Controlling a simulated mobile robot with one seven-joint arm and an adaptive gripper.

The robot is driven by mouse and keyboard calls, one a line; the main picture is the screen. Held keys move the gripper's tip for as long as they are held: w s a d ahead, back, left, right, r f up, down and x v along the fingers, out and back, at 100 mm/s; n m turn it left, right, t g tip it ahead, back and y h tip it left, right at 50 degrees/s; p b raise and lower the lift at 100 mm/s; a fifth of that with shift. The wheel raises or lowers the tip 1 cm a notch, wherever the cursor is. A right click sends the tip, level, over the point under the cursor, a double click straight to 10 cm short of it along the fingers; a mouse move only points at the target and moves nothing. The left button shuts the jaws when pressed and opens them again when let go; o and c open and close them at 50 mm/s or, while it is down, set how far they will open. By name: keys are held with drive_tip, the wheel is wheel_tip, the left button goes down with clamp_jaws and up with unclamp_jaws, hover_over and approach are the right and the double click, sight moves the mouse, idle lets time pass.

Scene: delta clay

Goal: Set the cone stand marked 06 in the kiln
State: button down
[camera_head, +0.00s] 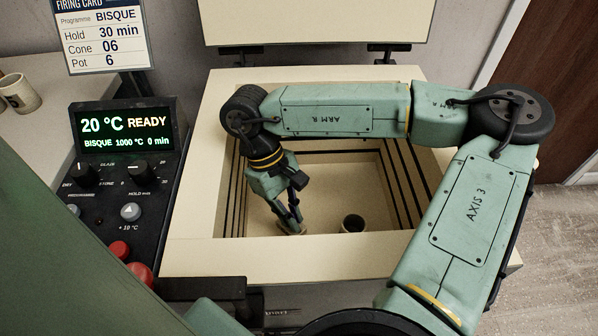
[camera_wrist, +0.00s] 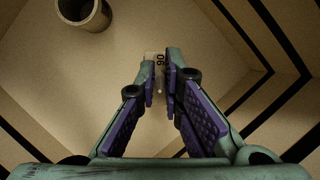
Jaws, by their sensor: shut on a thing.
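The cone stand marked 06 (camera_wrist: 157,61) is a small pale piece with dark digits, seen between my fingertips in the wrist view. My gripper (camera_wrist: 160,72) is shut on it, inside the open kiln and near its floor. In the head view my gripper (camera_head: 297,226) reaches down into the kiln chamber, left of centre, and mostly hides the stand. I cannot tell whether the stand touches the floor. The kiln (camera_head: 190,257) is a pale box with dark grooves along its inner walls and its lid raised at the back.
A cylindrical pot (camera_head: 352,223) stands on the kiln floor to the right of my gripper; it also shows in the wrist view (camera_wrist: 84,12). The control panel (camera_head: 125,132) at left reads 20 °C READY. A firing card (camera_head: 104,37) lists cone 06. A mug (camera_head: 19,93) stands far left.

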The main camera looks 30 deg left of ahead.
drive_tip(key=shift+f, duration=3.3)
drive_tip(key=shift+f, duration=0.2)
drive_tip(key=c, duration=1.7)
unclamp_jaws()
drive_tip(key=shift+r, duration=0.1)
drive_tip(key=shift+r, duration=0.2)
drive_tip(key=v, duration=0.7)
drive_tip(key=shift+r, duration=0.25)
